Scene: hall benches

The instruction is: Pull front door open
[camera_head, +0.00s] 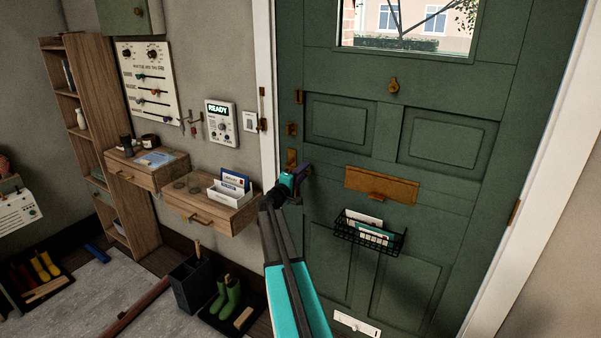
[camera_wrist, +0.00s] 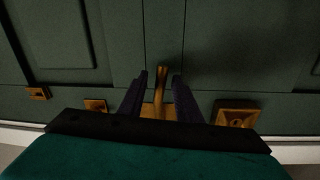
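The dark green front door (camera_head: 345,150) fills the right half of the head view and looks closed in its white frame. It also fills most of the wrist view (camera_wrist: 225,40). My gripper (camera_head: 304,170) is at the door's left edge, at handle height. In the wrist view, my gripper (camera_wrist: 160,75) has its two dark fingers apart, one on each side of the brass door handle (camera_wrist: 161,80). A gap shows between the handle and each finger. In the head view the gripper mostly hides the handle.
Brass fittings, including a latch (camera_head: 291,129), line the door's left edge. A brass letter plate (camera_head: 381,186) and a wire basket (camera_head: 371,232) with letters are mid-door. Wooden drawers (camera_head: 208,205) hang left. Green boots (camera_head: 226,297) and a dark bin (camera_head: 196,280) stand on the floor.

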